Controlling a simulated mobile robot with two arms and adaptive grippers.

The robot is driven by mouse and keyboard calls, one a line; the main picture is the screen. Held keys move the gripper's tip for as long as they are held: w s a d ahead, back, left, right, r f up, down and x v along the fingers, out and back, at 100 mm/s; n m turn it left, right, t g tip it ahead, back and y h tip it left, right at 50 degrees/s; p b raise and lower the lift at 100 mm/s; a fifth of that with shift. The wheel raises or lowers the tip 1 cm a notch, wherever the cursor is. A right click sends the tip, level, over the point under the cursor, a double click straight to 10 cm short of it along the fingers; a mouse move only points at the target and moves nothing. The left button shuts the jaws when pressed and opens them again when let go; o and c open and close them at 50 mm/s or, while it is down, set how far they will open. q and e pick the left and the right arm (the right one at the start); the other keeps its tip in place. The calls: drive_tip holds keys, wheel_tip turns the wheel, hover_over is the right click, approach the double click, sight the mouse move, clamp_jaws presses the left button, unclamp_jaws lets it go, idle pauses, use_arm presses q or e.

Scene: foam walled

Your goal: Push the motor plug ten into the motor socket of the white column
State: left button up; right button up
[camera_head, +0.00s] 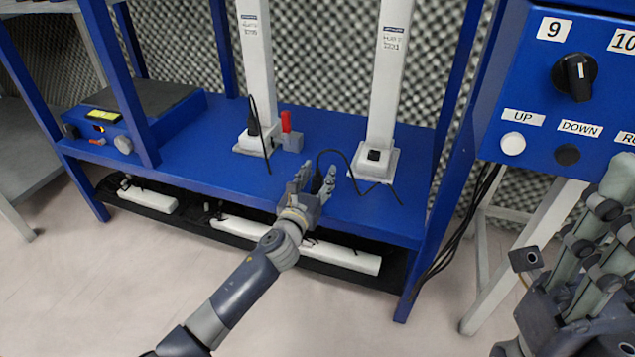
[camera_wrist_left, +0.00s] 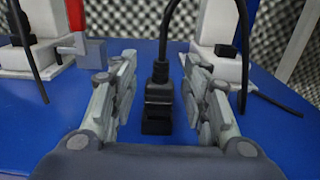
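My left gripper (camera_head: 312,184) is open above the blue shelf. In the left wrist view a black plug (camera_wrist_left: 158,98) on a black cable stands between its two spread fingers (camera_wrist_left: 158,90), with a gap on each side. The plug shows only partly behind the fingers in the head view (camera_head: 317,184). The right white column (camera_head: 388,85) has a black socket (camera_head: 374,155) on its base, also in the left wrist view (camera_wrist_left: 225,52). The left white column (camera_head: 257,70) has a black plug (camera_head: 253,127) at its base. My right gripper (camera_head: 590,240) is at the lower right, away from the shelf.
A grey block with a red lever (camera_head: 287,130) stands beside the left column. Cables lie on the blue shelf (camera_head: 210,150). A blue control panel (camera_head: 560,90) with a knob and buttons is at the right. White pieces (camera_head: 300,245) lie in a black tray underneath.

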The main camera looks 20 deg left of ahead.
use_arm(q)
clamp_jaws()
drive_tip(key=shift+r, duration=0.15)
